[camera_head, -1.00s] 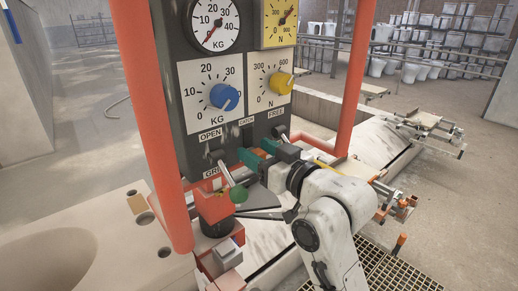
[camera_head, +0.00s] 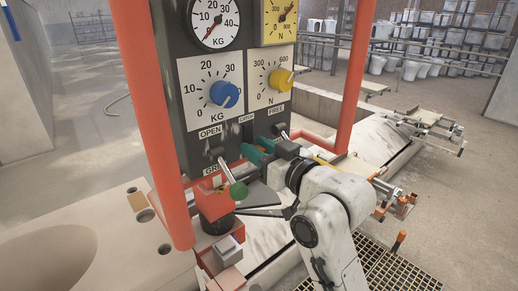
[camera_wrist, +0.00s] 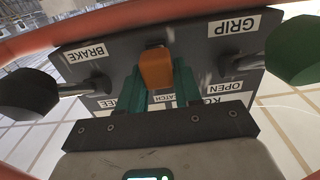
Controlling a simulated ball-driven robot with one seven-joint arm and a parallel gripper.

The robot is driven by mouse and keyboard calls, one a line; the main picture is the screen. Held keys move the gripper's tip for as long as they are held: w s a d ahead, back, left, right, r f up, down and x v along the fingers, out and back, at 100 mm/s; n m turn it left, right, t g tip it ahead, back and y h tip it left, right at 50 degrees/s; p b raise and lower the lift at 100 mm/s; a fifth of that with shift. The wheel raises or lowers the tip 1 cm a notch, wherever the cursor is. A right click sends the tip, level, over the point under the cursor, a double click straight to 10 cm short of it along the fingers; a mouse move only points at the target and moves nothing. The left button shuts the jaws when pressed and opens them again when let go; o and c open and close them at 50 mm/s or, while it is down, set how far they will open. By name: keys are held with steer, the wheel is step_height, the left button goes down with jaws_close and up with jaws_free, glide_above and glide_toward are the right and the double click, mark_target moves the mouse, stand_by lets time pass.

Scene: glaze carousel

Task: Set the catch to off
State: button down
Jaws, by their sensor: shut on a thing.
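The catch is an orange-tipped lever (camera_wrist: 156,68) on the dark control panel (camera_wrist: 205,58). In the wrist view its orange end sits between the two teal fingertips of my gripper (camera_wrist: 158,80), which is shut on it. The CATCH label (camera_wrist: 174,98) shows partly between the fingers. In the head view my gripper (camera_head: 261,150) reaches the lower panel from the right, below the CATCH label (camera_head: 246,118). The catch lever itself is hidden there by the fingers. The wording at the catch's two end positions cannot be read.
A green-knobbed lever (camera_head: 238,191) by the GRIP and OPEN labels stands close on one side. A black-knobbed lever (camera_wrist: 28,94) by BRAKE is on the other. Orange posts (camera_head: 152,120) (camera_head: 352,80) flank the panel. Blue (camera_head: 224,94) and yellow (camera_head: 283,79) dials sit above.

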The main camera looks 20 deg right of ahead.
mark_target(247, 123)
steer(key=shift+r+p, duration=1.45)
steer(key=shift+r, duration=0.85)
steer(key=c, duration=0.8)
jaws_free()
steer(key=shift+c, duration=0.2)
steer(key=b+v, duration=0.2)
steer(key=v, duration=0.8)
steer(key=shift+s+d, duration=0.15)
steer(key=shift+s, duration=0.25)
